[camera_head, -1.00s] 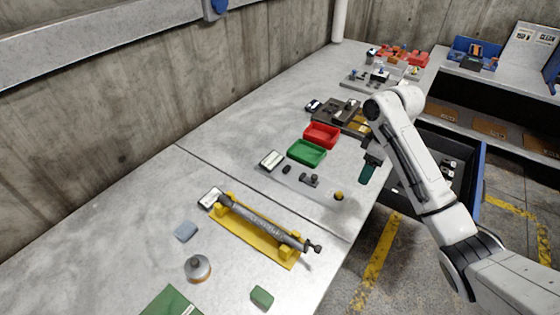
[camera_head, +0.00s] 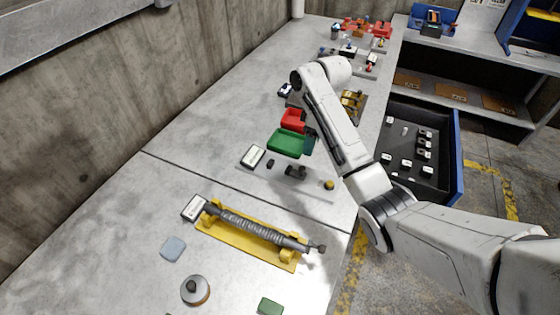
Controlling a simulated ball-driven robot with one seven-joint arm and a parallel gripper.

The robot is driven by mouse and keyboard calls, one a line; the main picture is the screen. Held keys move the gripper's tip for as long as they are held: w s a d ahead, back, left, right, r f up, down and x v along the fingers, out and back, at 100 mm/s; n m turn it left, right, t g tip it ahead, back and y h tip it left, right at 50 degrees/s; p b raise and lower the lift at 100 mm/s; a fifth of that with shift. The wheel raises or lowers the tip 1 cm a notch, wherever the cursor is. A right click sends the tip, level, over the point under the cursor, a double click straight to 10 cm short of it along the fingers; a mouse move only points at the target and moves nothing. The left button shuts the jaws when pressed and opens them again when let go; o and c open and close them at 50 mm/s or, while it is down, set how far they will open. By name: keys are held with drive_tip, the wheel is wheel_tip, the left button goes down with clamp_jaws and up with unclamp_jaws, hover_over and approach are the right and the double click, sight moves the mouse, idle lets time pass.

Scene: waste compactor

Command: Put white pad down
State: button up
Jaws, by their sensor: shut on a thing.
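My gripper (camera_head: 311,133) is partly hidden behind my arm, at the right side of the green tray. It is shut on a small dark green piece (camera_head: 309,146) that hangs beside the tray's right end. This piece looks dark green, not white, and I cannot tell if it touches the tray or table. No clearly white pad shows. A pale blue-grey pad (camera_head: 173,249) and a green pad (camera_head: 270,307) lie on the near part of the table.
The green tray (camera_head: 286,143) and a red tray (camera_head: 293,120) stand on the grey table (camera_head: 110,225). A yellow cradle (camera_head: 240,249) holds a cylindrical tool. A round grey weight (camera_head: 196,290) is near. An open drawer (camera_head: 456,165) is at right. The left table is clear.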

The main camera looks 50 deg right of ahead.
drive_tip(key=w+a+f+b, duration=0.1)
drive_tip(key=w+f+b, duration=0.1)
drive_tip(key=w+a+f+b, duration=0.1)
drive_tip(key=w+f+b, duration=0.1)
drive_tip(key=b, duration=0.1)
drive_tip(key=w+a+f+b, duration=0.2)
drive_tip(key=b, duration=0.1)
drive_tip(key=shift+w+f, duration=0.3)
drive_tip(key=shift+w, duration=0.05)
drive_tip(key=shift+w+a, duration=0.2)
drive_tip(key=shift+w, duration=0.05)
drive_tip(key=shift+w+a+f, duration=0.2)
drive_tip(key=shift+w+f, duration=0.1)
drive_tip(key=shift+f, duration=0.2)
drive_tip(key=shift+f+p, duration=0.6)
drive_tip(key=shift+f, duration=1.1)
drive_tip(key=o, duration=1.3)
drive_tip(key=shift+c, duration=0.2)
